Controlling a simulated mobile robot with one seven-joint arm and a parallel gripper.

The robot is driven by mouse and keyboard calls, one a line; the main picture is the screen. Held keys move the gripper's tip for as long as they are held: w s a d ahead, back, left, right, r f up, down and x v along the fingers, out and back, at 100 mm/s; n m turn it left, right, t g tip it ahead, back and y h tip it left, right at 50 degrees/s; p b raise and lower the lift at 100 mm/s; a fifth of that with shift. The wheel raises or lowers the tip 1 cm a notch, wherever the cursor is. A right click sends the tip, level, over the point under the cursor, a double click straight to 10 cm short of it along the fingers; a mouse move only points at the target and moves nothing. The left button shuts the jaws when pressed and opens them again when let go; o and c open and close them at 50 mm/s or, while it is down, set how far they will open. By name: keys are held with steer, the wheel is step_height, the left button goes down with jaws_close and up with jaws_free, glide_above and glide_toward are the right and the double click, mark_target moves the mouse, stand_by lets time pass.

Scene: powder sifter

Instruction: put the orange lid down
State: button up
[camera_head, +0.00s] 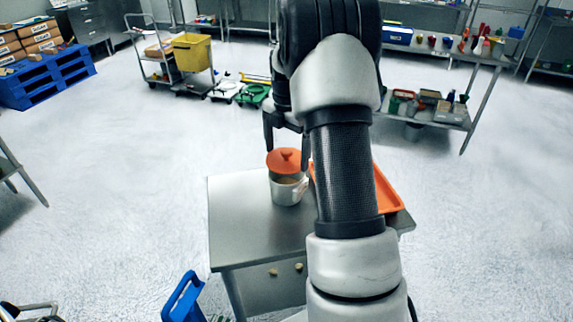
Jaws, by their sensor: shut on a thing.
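The orange lid (287,161) is a round disc with a small knob on top. It shows over a metal sifter cup (287,191) with a handle, near the back of a small steel table (240,225). My gripper (287,157) comes down from above with one finger on each side of the lid, and is shut on it. The lid looks slightly above the cup's rim, though I cannot tell whether they touch. My arm hides part of the table and part of the right finger.
An orange tray (388,192) lies on the table's right side, partly behind my arm. The table's left part is bare. A blue object (184,298) stands on the floor at the front left. Carts, a yellow bin (192,53) and shelves stand farther back.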

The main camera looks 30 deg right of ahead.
mark_target(286, 164)
step_height(286, 164, down, 4)
steer(key=shift+f, duration=0.15)
steer(key=shift+f, duration=0.2)
steer(key=o, duration=0.7)
steer(key=shift+r, duration=0.1)
